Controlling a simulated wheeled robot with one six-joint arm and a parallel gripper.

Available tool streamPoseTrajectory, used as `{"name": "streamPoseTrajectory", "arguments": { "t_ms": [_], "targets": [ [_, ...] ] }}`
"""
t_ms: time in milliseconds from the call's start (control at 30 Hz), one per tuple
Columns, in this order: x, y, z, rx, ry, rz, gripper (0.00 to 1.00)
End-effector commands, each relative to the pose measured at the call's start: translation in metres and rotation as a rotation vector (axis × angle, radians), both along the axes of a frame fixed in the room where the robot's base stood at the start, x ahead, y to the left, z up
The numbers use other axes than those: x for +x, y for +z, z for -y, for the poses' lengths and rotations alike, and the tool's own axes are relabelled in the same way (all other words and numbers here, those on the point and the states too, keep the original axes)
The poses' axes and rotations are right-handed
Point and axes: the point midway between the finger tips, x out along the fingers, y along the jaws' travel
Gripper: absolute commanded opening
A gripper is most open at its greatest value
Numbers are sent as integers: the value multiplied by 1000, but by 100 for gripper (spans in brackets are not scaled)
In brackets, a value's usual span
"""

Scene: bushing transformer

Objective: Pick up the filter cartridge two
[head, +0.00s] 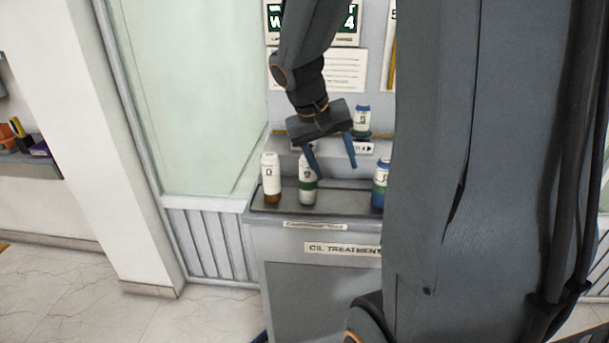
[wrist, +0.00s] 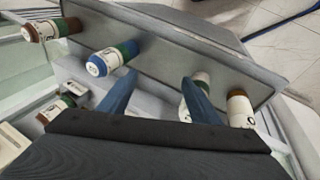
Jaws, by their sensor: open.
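Several filter cartridges stand on the oil treatment cabinet (head: 275,240); I cannot read which is number two. A white one with a brown base (head: 271,177) is leftmost in the head view. A white one with a green band (head: 307,192) stands beside it, partly behind a finger of my gripper (head: 335,171). A blue and green one (head: 380,185) is to the right, partly cut off by my arm column. My gripper is open and empty. In the wrist view, the blue and green cartridge (wrist: 112,57) is left of the fingers, and the green-banded one is partly hidden by the right finger.
Another cartridge (head: 362,121) stands on a raised shelf behind. The wrist view shows a brown-ended cartridge (wrist: 52,30) at upper left. A glass partition (head: 190,90) is left of the cabinet. Open floor (head: 90,290) lies at lower left.

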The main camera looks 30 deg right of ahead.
Motion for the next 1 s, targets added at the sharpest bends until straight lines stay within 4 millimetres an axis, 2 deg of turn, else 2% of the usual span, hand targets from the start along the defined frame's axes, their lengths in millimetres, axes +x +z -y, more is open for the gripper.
{"name": "streamPoseTrajectory", "arguments": {
  "t_ms": [67,167,467,767,1000],
  "targets": [
    [4,20,25,-50,-54,16,57],
    [14,16,48,-100,-63,22,57],
    [35,23,107,-227,-81,49,57],
    [37,12,79,-106,-363,149,57],
    [44,-2,40,42,-726,238,57]
  ]
}}
